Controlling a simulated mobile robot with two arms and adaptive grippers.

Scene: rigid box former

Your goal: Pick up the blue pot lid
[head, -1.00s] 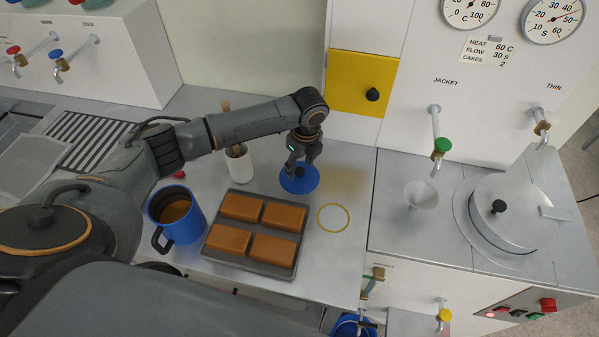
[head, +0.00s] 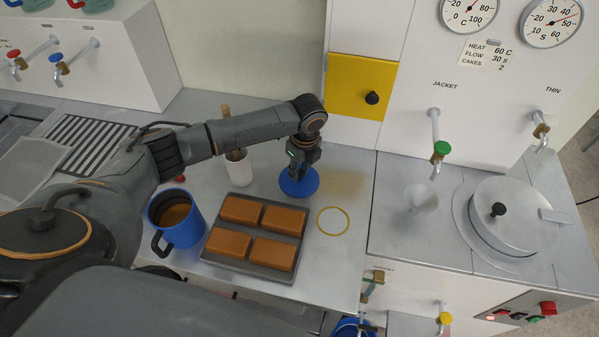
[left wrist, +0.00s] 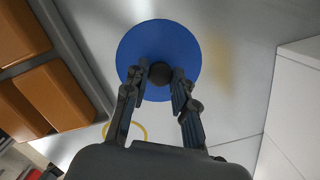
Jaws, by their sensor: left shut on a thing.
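The blue pot lid (head: 301,188) is a flat round disc at the back of the steel counter, behind and right of the tray of cakes. In the left wrist view the lid (left wrist: 157,39) shows nearly whole, with a dark round knob (left wrist: 160,74) at its middle. My left gripper (head: 297,172) is over the lid, and its fingers (left wrist: 161,80) are closed on either side of the knob. The lid appears to lie on or very near the counter. The blue pot (head: 181,228) stands open at the left of the tray with brown contents. My right gripper is not in view.
A dark tray (head: 247,200) holds several brown cakes. A white holder (head: 239,168) with wooden handles stands behind it. A yellow ring (head: 333,221) marks bare counter. A funnel (head: 420,197) and a lidded vessel (head: 509,213) are at right.

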